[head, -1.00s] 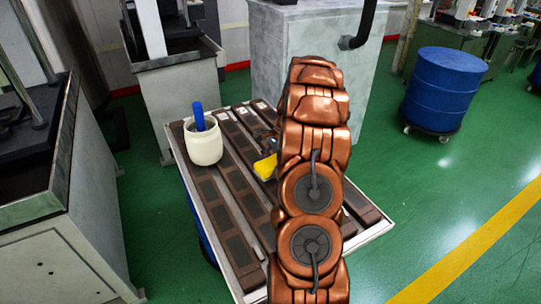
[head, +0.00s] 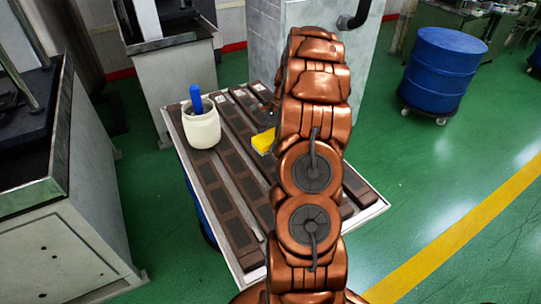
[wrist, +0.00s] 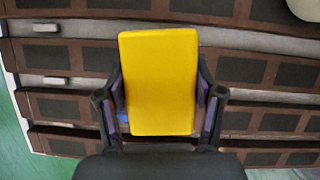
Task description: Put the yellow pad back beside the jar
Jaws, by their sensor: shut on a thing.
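The yellow pad (wrist: 160,80) fills the middle of the wrist view, held between the two fingers of my gripper (wrist: 160,105). A small blue part shows beside the pad's lower edge. In the head view the yellow pad (head: 263,141) shows at the left side of my arm, which hides most of my gripper. The white jar (head: 202,130) stands upright to the left of the pad, on the slatted table, with a blue handle sticking up out of it. In the wrist view only a pale rounded edge, likely the jar (wrist: 305,9), shows at the top right corner.
The table (head: 376,207) has dark brown slats with a pale rim, and its slats near the jar and in front are mostly clear. A grey machine block (head: 310,50) stands behind it. A blue drum (head: 444,70) stands on the floor at right.

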